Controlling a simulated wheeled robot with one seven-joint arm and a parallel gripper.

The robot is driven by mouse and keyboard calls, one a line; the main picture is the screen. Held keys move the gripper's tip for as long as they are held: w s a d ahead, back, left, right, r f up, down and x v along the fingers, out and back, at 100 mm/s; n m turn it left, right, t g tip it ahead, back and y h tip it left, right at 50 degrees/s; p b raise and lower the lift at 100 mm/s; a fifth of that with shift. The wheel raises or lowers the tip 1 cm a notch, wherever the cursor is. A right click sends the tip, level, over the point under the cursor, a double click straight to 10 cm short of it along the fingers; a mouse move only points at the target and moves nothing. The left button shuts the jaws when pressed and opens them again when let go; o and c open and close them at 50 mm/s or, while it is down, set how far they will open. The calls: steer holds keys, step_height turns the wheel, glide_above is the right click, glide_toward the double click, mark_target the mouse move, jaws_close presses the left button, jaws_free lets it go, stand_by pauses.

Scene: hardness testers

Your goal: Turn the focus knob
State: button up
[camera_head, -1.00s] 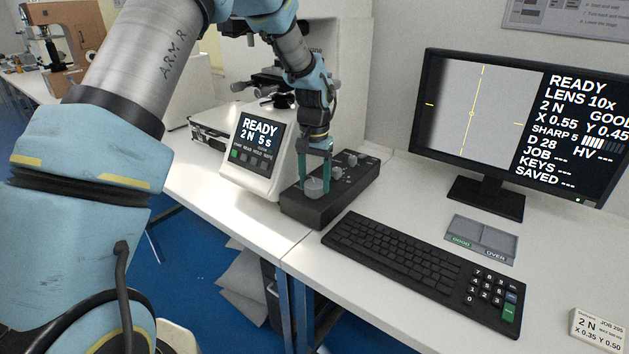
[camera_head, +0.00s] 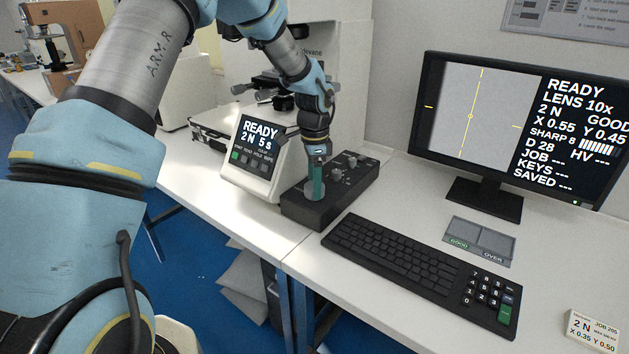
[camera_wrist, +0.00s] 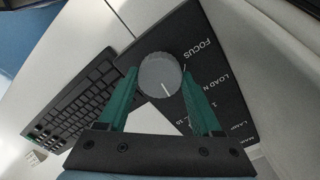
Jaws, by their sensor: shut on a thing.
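The focus knob (camera_wrist: 160,72) is a grey round knob with a white pointer line, beside the word FOCUS on the black control box (camera_head: 345,194). In the wrist view my gripper (camera_wrist: 160,80) has one green finger on each side of the knob and is shut on it. In the head view the knob (camera_head: 311,194) shows at the near end of the box, partly behind my gripper (camera_head: 316,188). The monitor (camera_head: 520,125) reads READY, LENS 10x, 2 N, SHARP 8, with yellow cross lines on a grey picture.
The tester's small screen (camera_head: 257,140) reads READY 2 N 5 s, left of the box. Other knobs (camera_head: 340,172) stand farther along the box. A black keyboard (camera_head: 415,268) lies close to its right. A label block (camera_head: 592,330) sits at the right table edge.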

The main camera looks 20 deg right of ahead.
steer(key=shift+m+p, duration=0.45)
steer(key=shift+m, duration=1.35)
steer(key=o, duration=1.4)
steer(key=shift+c, duration=0.2)
steer(key=shift+r, duration=0.1)
step_height(320, 180, up, 11)
steer(key=b, duration=0.2)
steer(key=shift+b, duration=0.3)
